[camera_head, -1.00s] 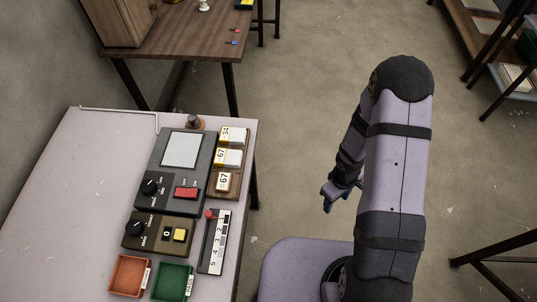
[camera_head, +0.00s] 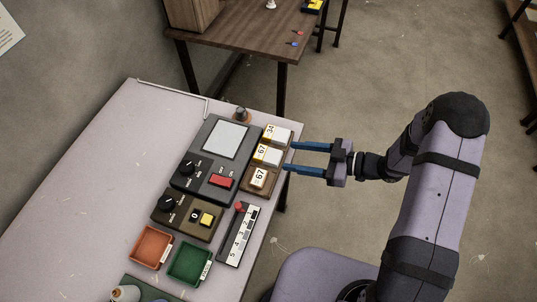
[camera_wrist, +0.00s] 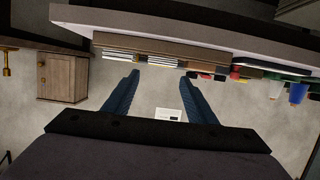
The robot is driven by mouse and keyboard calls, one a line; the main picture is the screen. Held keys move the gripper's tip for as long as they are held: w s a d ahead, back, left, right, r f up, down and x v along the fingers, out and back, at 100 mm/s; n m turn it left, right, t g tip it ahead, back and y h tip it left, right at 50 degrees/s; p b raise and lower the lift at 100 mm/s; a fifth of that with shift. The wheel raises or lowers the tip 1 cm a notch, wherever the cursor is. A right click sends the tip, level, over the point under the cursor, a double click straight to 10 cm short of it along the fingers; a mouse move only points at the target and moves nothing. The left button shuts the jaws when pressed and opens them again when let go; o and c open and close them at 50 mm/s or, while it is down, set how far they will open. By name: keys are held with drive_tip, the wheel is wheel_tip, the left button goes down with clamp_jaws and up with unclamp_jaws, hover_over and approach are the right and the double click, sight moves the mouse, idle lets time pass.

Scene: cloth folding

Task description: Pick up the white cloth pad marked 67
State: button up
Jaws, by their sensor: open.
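Three white pads lie in a row in a brown holder (camera_head: 270,181) at the table's right edge. The back pad (camera_head: 279,134) reads 34. The middle pad (camera_head: 267,154) has a yellow-edged label reading 67. The front pad (camera_head: 259,178) also reads 67, perhaps with a small mark before it. My gripper (camera_head: 289,157) is open and empty. Its two blue fingers point left at the holder from just beyond the table edge, beside the middle and front pads; contact cannot be told. In the wrist view, the open fingers (camera_wrist: 162,75) frame the pads' edge-on white layers (camera_wrist: 154,60).
Left of the holder stands a grey console (camera_head: 213,152) with a screen and red switch. In front are a dial box (camera_head: 181,219), a numbered slider (camera_head: 238,236), an orange tray (camera_head: 151,247) and a green tray (camera_head: 190,264). A wooden table (camera_head: 235,42) stands behind.

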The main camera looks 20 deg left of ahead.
sight(269, 154)
drive_tip(key=shift+p+x, duration=1.2)
drive_tip(key=shift+x, duration=2.45)
drive_tip(key=shift+s+f, duration=0.1)
drive_tip(key=shift+f, duration=0.1)
drive_tip(key=c, duration=0.8)
